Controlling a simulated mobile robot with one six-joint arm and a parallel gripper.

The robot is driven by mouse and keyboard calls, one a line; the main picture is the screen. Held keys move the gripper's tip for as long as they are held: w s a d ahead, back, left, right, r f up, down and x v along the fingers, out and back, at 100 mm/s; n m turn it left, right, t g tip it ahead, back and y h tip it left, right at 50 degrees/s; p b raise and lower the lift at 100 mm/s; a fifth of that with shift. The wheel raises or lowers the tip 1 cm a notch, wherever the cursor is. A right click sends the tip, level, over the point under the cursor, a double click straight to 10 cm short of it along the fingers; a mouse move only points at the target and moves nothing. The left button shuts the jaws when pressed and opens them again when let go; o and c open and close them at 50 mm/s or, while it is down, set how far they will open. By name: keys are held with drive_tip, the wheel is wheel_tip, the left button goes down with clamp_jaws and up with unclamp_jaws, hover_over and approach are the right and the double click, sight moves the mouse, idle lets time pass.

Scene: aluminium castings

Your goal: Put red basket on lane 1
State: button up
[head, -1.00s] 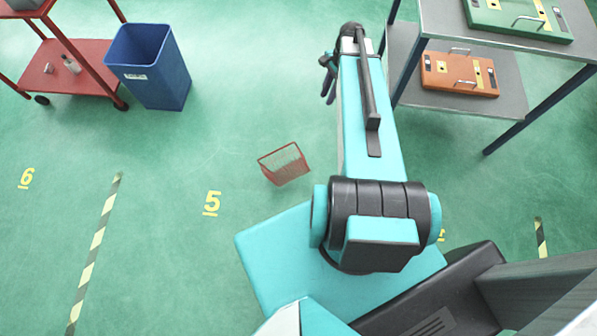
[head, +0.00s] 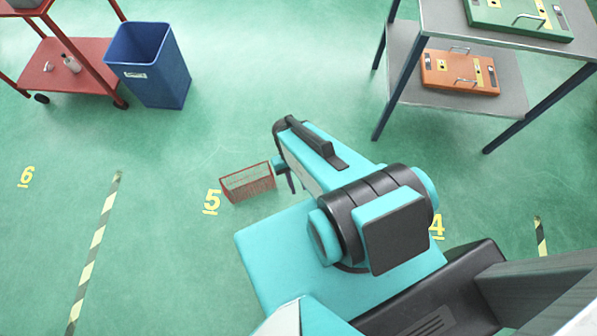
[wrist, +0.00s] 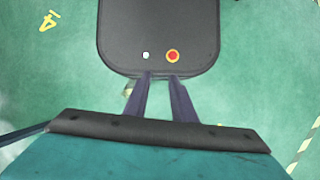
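The red basket (head: 248,183), a wire-like mesh box, is on the green floor right beside the yellow 5, left of my teal base in the head view. My gripper (head: 290,182) is low at the basket's right end. In the picture they meet, but I cannot tell whether they touch. The wrist view shows my gripper (wrist: 160,85) with its two dark fingers apart and nothing between them. The basket does not show in the wrist view. Lane 1 is not in view; the floor numbers 4 (head: 437,226), 5 (head: 212,202) and 6 (head: 27,177) are.
A blue bin (head: 150,75) stands at the upper left beside a red trolley (head: 60,68). A grey table (head: 440,20) with a lower shelf stands at the upper right, bearing green and orange cases. A striped floor line (head: 97,245) runs between 5 and 6.

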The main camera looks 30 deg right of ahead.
drive_tip(key=shift+s+a+f+n, duration=0.2)
drive_tip(key=shift+s+n, duration=0.15)
drive_tip(key=shift+s, duration=0.2)
drive_tip(key=shift+s+a+f+n, duration=0.15)
drive_tip(key=shift+s+n, duration=0.2)
drive_tip(key=shift+s, duration=0.2)
drive_tip(key=shift+o, duration=0.6)
drive_tip(key=shift+f, duration=0.1)
wheel_tip(320, 180, down, 4)
drive_tip(key=b, duration=0.4)
drive_tip(key=shift+s+r+g, duration=0.15)
drive_tip(key=shift+r+g, duration=0.1)
drive_tip(key=shift+g, duration=0.05)
